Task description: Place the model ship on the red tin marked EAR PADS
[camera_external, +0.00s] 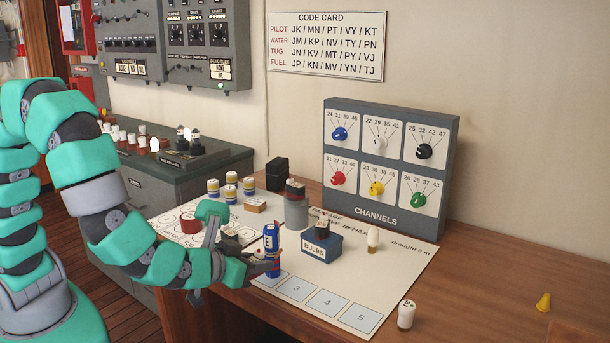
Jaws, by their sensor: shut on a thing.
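My gripper (268,264) is low over the chart. Its dark fingers are shut at the lower part of an upright blue cylinder (271,238) with a white mark, which appears to be what they hold. A red tin (191,222) stands on the chart to the left, behind my gripper; its marking is too small to read. I cannot pick out the model ship with certainty. A small dark and red object sits on top of a grey cylinder (297,212), and another small dark object is on the blue BULBS box (321,246).
Several banded tins (231,186) stand at the back left of the chart. White pegs stand at the chart's right (373,238) and beyond its front edge (406,315). The CHANNELS panel (388,165) stands behind. The table's right is mostly clear.

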